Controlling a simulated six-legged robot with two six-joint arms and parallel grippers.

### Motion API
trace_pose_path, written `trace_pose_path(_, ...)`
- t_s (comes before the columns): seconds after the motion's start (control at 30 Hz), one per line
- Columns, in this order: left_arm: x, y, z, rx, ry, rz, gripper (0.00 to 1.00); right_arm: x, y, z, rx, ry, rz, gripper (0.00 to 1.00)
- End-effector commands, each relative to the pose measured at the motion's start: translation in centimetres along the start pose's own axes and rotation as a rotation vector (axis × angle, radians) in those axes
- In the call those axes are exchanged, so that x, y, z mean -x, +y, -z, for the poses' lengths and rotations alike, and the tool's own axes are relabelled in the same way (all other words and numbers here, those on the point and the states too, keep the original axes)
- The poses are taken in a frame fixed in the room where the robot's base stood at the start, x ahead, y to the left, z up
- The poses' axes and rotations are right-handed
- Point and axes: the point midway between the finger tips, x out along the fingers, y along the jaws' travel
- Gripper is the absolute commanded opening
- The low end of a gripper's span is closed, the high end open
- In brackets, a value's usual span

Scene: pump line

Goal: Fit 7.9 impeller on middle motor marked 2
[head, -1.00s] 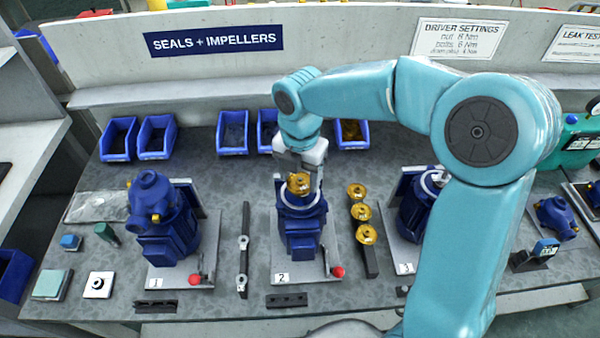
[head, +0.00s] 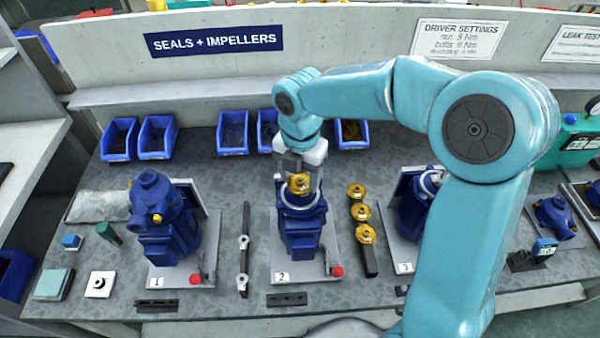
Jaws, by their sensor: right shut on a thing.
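The middle blue motor (head: 302,240) stands upright on a grey plate (head: 283,268) marked 2. My right gripper (head: 299,178) is above the top of this motor and is shut on a brass impeller (head: 299,185). The impeller is at the motor's top end; I cannot tell whether it is seated or just above it, since the gripper hides part of it. Several more brass impellers (head: 361,211) stand in a row on a dark rack (head: 370,262) right of the motor. Their size marks are too small to read. My left gripper is not in view.
Motor 1 (head: 165,235) stands to the left, and motor 3 (head: 410,215) is partly behind my right arm. A red-knobbed lever (head: 337,270) is at plate 2's front right. A dark strip with fittings (head: 244,265) lies left of plate 2. Blue bins (head: 233,135) line the back.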

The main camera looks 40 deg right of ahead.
Motion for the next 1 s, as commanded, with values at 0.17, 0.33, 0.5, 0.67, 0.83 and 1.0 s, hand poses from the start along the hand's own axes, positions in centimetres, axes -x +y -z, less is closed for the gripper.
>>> trace_pose_path(0.17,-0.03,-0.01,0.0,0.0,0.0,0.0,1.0,-0.03,0.01,0.0,0.0,0.0,0.0,0.32)
trace_pose_path(0.33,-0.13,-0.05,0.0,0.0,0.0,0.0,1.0,-0.22,0.01,0.0,0.0,0.0,0.0,0.32)
trace_pose_path(0.5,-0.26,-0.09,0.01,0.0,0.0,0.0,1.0,-0.47,0.01,0.0,0.0,0.0,0.0,0.32)
trace_pose_path(0.67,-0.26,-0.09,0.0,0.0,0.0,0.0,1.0,-0.51,0.01,0.0,0.0,0.0,0.0,0.88)
trace_pose_path(0.83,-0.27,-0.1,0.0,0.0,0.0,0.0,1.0,-0.52,0.01,0.0,0.0,0.0,0.0,0.92)
trace_pose_path(1.0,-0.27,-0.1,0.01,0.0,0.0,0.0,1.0,-0.53,0.0,0.01,0.0,0.0,0.0,1.0)
